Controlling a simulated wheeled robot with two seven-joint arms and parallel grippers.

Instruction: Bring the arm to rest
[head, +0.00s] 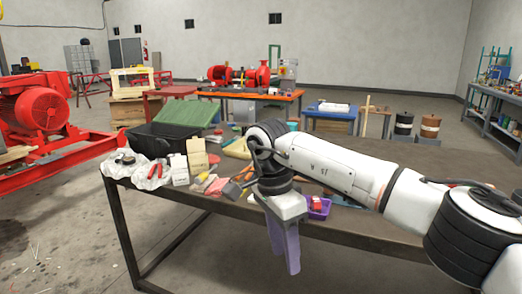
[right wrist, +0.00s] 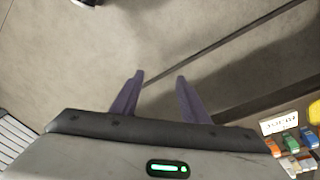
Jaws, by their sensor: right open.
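My right arm (head: 330,165) reaches in from the right of the head view, over the workbench (head: 350,230). My right gripper (head: 286,250) hangs with its purple fingers pointing down, in front of the bench's front edge in the picture. In the right wrist view the two fingers of the right gripper (right wrist: 159,80) stand apart, with nothing between them and bare floor (right wrist: 110,45) beyond. My left gripper is not in view.
On the bench are a black bin (head: 160,142) with a green lid (head: 187,115), a white carton (head: 179,169), tools and a purple tray (head: 320,212) close to my gripper. Red machinery (head: 40,110) stands at left. Open floor (head: 60,245) lies at front left.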

